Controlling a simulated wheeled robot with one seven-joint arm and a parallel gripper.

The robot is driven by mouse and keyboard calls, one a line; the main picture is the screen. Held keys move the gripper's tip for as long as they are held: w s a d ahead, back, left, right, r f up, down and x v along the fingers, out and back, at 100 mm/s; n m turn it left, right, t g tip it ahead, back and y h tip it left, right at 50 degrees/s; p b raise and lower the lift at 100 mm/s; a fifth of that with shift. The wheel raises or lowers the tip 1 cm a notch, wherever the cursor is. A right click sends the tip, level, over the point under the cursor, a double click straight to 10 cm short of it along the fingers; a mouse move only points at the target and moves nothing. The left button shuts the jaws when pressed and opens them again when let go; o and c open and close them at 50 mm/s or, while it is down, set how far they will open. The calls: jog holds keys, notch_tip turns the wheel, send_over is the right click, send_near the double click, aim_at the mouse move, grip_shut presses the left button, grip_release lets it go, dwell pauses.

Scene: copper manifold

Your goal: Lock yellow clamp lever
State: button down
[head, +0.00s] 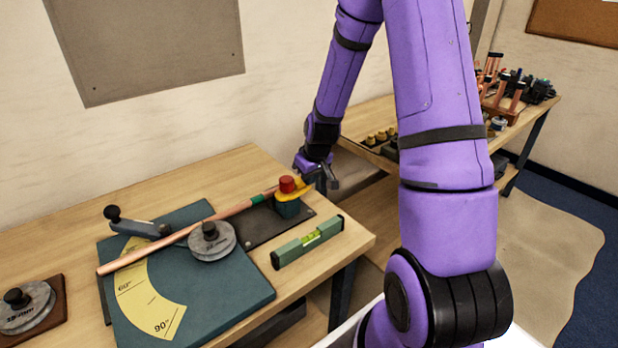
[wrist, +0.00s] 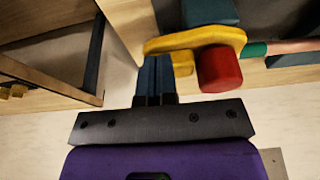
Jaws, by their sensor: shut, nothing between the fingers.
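The yellow clamp lever (head: 293,195) sits on a dark teal clamp block (head: 287,208) near the right end of the wooden table. A red knob (head: 288,184) is at the lever. In the wrist view the yellow lever (wrist: 196,40) stretches across above the fingers, with the red knob (wrist: 218,70) at its right. My gripper (head: 328,182) is shut and empty, at the right end of the lever. In the wrist view the fingers (wrist: 156,75) reach the lever's left part; I cannot tell whether they touch it.
A copper pipe (head: 180,233) runs from the clamp across a teal bending plate (head: 235,285) with a round grey die (head: 212,241). A green level (head: 308,241) lies in front of the clamp. Another bench (head: 540,100) with copper parts stands at the back right.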

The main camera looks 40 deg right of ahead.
jog(key=shift+w+d+n+y, duration=0.25)
jog(key=shift+w+n, duration=0.2)
jog(key=shift+n, duration=0.55)
jog(key=w+n, duration=0.1)
jog(key=w+n+y, duration=0.1)
jog(key=n, duration=0.1)
jog(key=w+n, duration=0.1)
jog(key=n, duration=0.1)
jog(key=n+g, duration=0.1)
jog(key=shift+w+a+n+y, duration=0.2)
jog(key=shift+w+n+y, duration=0.15)
jog(key=shift+w+n, duration=0.05)
jog(key=n, duration=0.1)
jog(key=w+n, duration=0.1)
jog(key=shift+w+a+n+g+y, duration=0.2)
jog(key=shift+a+n+g+y, duration=0.1)
jog(key=shift+a+n, duration=0.1)
jog(key=n, duration=0.1)
jog(key=w+a+n, duration=0.1)
jog(key=shift+n+g, duration=0.3)
jog(key=shift+g, duration=0.1)
jog(key=n, duration=0.1)
jog(key=a+n, duration=0.1)
jog(key=shift+w+a+n+g, duration=0.15)
jog(key=shift+w+n+g, duration=0.15)
jog(key=shift+w+g, duration=0.1)
jog(key=shift+w+a, duration=0.1)
jog(key=shift+a, duration=0.25)
jog(key=shift+w, duration=0.1)
